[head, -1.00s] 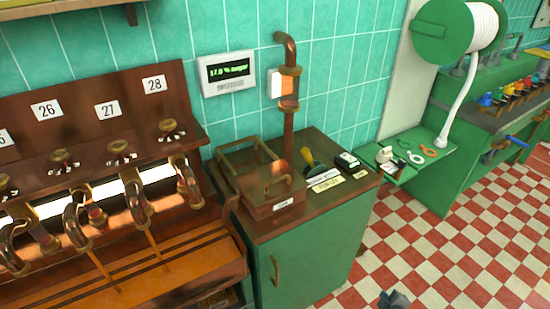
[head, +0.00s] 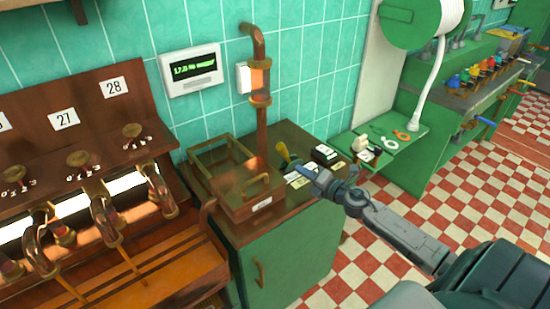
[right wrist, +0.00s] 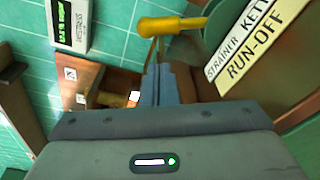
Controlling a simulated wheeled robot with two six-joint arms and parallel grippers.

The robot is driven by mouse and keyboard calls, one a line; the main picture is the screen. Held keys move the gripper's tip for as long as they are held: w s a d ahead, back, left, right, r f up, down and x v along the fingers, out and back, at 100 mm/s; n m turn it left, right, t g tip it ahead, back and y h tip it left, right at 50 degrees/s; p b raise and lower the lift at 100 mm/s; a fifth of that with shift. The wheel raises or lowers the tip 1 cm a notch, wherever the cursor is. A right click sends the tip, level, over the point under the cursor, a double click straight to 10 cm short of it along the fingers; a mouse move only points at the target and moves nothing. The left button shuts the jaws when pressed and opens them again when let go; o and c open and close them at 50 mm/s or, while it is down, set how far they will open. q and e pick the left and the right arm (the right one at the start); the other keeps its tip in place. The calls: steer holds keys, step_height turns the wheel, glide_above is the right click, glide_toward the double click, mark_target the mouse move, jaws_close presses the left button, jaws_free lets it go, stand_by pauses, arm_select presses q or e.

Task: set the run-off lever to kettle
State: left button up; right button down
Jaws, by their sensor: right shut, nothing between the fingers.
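The run-off lever (head: 284,154) has a yellow handle and stands on the top of the green cabinet (head: 290,258), beside the copper box. In the right wrist view its yellow handle (right wrist: 172,25) lies across the top, just beyond my fingertips. A label plate (right wrist: 255,45) there reads "STRAINER", "KETTLE" and "RUN-OFF"; I cannot tell which word the lever points to. My right gripper (head: 302,166) is shut and empty, its tips close to the lever. In the right wrist view the closed fingers (right wrist: 160,78) point at the handle; I cannot tell whether they touch it. My left gripper is out of view.
The open copper box (head: 258,200) is left of the lever, with a copper pipe (head: 261,130) behind. A display (head: 190,71) hangs on the tiled wall. Copper spouts (head: 105,220) line the left. Checkered floor is clear at right.

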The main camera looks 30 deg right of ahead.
mark_target(286, 155)
steer(key=shift+w+r, duration=0.1)
stand_by(0.3)
steer(key=shift+w+a+p, duration=0.1)
steer(key=shift+w+p, duration=0.25)
steer(key=shift+p, duration=0.05)
steer(key=p+x, duration=0.2)
steer(key=x, duration=0.5)
steer(key=shift+w, duration=0.2)
steer(key=shift+x, duration=0.85)
steer(key=shift+a, duration=0.1)
steer(key=shift+p, duration=0.3)
